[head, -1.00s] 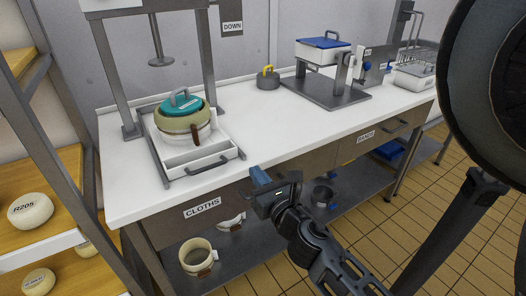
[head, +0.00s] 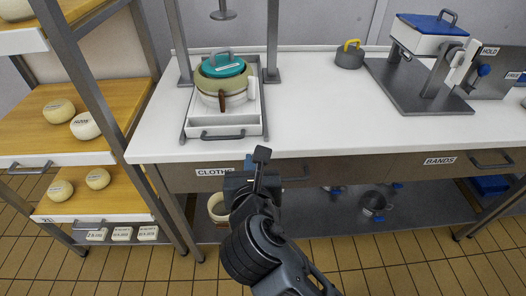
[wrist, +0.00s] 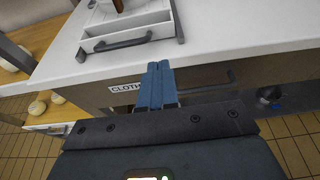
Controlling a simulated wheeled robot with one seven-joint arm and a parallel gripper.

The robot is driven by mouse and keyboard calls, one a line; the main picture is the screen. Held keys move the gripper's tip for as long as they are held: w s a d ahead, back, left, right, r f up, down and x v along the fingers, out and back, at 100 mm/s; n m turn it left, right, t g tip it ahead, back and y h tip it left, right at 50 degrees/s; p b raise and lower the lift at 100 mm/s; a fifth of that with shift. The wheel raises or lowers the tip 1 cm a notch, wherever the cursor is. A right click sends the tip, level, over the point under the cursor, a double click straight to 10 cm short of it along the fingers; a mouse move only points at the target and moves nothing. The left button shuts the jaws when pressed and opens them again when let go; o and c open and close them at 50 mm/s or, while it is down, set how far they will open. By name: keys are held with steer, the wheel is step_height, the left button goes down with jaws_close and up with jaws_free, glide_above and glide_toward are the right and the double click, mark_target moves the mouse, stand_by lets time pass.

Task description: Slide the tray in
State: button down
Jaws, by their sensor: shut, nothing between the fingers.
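The white tray (head: 222,131) sits on the counter under the press frame, its dark handle (head: 223,135) facing the counter's front edge. A cheese mould with a teal lid (head: 222,66) stands on the tray's back part. In the wrist view the tray's front (wrist: 128,36) and handle (wrist: 123,42) show at the top. My gripper (head: 256,160) is in front of the counter's front edge, below and to the right of the tray handle, and apart from it. Its blue fingers (wrist: 158,84) are together and empty, in front of the drawer labelled CLOTHS.
Press posts (head: 272,40) stand on both sides of the tray. A cheese rack (head: 100,110) stands left. The counter's middle is clear.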

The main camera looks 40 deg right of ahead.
glide_toward(251, 128)
steer(key=x, duration=0.5)
steer(key=shift+s+f, duration=0.15)
steer(key=shift+f, duration=0.2)
steer(key=shift+w+d, duration=0.4)
steer(key=shift+w, duration=0.3)
steer(key=w+d+p, duration=0.1)
steer(key=w+d, duration=0.2)
steer(key=w, duration=0.1)
steer(key=w+d+p, duration=0.1)
steer(key=w+d, duration=0.2)
steer(key=w, duration=0.2)
steer(key=w+d+p, duration=0.1)
steer(key=w+d, duration=0.3)
steer(key=w, duration=0.1)
steer(key=shift+w+d, duration=0.25)
steer(key=shift+d, duration=0.1)
steer(key=shift+w+r, duration=0.1)
steer(key=shift+r, duration=0.1)
